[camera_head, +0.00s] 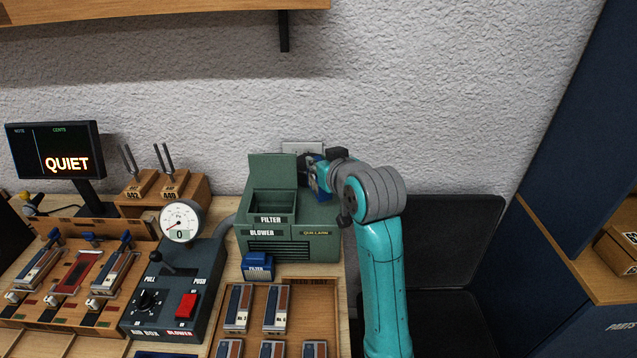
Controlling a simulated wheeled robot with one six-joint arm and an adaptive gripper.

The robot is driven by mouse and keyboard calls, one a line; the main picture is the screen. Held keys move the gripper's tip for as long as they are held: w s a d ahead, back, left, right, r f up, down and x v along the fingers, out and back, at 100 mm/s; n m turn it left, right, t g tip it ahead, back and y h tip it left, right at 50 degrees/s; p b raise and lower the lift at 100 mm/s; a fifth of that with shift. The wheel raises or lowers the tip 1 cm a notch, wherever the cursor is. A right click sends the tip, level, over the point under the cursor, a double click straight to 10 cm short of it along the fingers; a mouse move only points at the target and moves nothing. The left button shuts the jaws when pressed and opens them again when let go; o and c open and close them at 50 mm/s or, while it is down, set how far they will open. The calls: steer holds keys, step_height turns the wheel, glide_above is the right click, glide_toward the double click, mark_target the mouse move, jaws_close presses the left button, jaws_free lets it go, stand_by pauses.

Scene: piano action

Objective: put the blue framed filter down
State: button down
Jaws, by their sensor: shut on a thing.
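My gripper (311,168) is at the right rear of the green blower box (262,229), in front of the wall. It is shut on a blue framed filter (321,184), which is mostly hidden by my wrist and gripper. The filter is held beside the box's upper right side; I cannot tell whether it touches the box. The box has an open top slot marked FILTER (273,203), with its lid (272,170) raised behind it. A small blue block labelled FILTER (257,267) stands on the bench in front of the box.
A wooden tray (334,295) with several reed-like parts lies in front of the box. A dark control unit with a gauge (181,222) stands to the left. Tuning forks on a wooden stand (190,194) are further back. A black chair (462,235) is at right.

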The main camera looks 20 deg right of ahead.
steer(key=shift+f, duration=2.4)
steer(key=shift+f, duration=0.1)
steer(key=c, duration=1)
jaws_free()
steer(key=v, duration=1.2)
